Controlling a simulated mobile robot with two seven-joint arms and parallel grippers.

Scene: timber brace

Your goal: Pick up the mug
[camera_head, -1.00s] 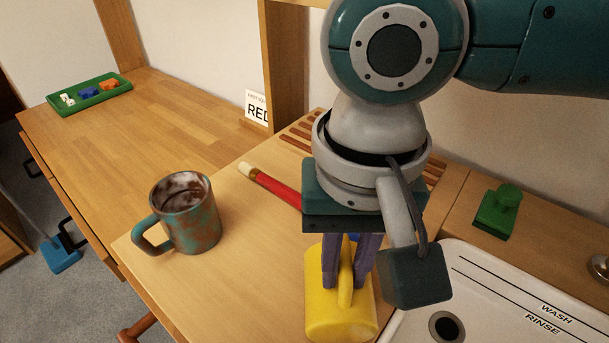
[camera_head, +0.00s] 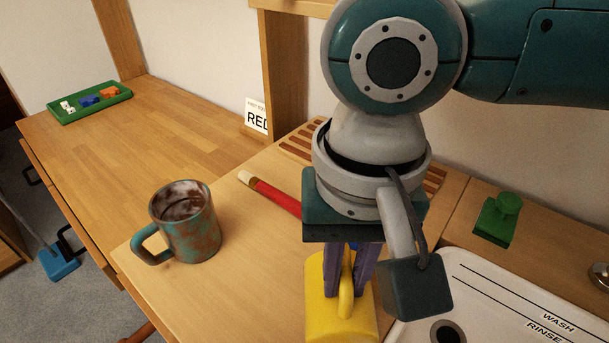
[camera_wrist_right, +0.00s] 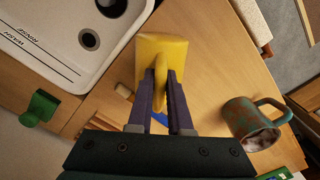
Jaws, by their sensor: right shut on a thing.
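The fingers (camera_wrist_right: 163,80) stand on either side of the handle in the wrist view. I cannot tell any gap between the mug and the worktop. A second mug (camera_head: 190,232), teal with rusty brown patches, stands upright to the left; it also shows in the wrist view (camera_wrist_right: 246,116). My left gripper is not in view.
A red stick with a pale end (camera_head: 272,194) lies behind the gripper, partly hidden. A white sink panel (camera_head: 490,310) and a green stamp-like block (camera_head: 497,216) are at right. A green tray (camera_head: 118,97) is far left. The worktop between the mugs is clear.

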